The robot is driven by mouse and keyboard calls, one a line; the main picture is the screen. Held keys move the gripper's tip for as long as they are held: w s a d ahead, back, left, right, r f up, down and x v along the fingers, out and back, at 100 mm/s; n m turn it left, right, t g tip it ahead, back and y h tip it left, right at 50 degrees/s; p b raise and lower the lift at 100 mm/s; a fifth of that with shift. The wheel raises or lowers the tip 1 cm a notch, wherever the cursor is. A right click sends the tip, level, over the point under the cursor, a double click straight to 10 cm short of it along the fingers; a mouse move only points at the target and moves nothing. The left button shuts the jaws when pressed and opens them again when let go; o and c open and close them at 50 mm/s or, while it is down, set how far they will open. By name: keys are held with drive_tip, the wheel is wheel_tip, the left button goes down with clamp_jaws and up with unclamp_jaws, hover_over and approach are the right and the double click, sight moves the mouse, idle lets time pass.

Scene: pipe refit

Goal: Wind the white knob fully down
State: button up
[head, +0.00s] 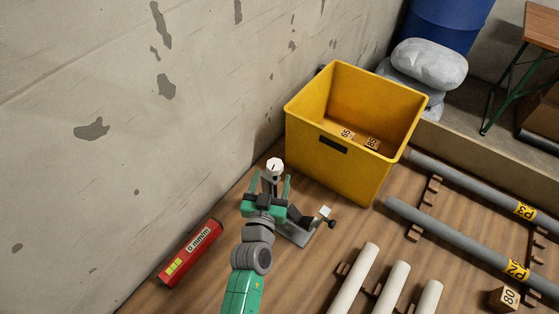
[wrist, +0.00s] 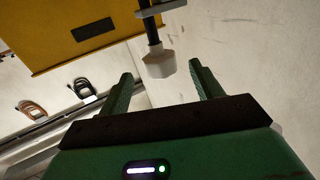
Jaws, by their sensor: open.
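The white knob (head: 274,167) sits at the top of a grey clamp stand (head: 297,232) on the floor by the wall. In the wrist view the white knob (wrist: 159,64) is on a dark threaded stem (wrist: 152,32) that passes through a light grey bracket (wrist: 160,8). My gripper (head: 273,184) is open, with its two green fingers on either side of the knob in the head view. In the wrist view my gripper (wrist: 157,68) has the knob between and just beyond its fingertips. A gap shows on both sides, so the fingers appear apart from the knob.
A yellow bin (head: 345,160) holding small numbered blocks stands right behind the clamp. A red box (head: 190,254) lies by the wall at left. White pipes (head: 392,286) and grey pipes (head: 455,241) on wooden supports take up the floor at right.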

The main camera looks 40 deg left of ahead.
sight(277, 160)
drive_tip(key=b+x, duration=0.1)
drive_tip(key=x, duration=0.6)
drive_tip(key=shift+r, duration=0.1)
drive_tip(key=c, duration=1)
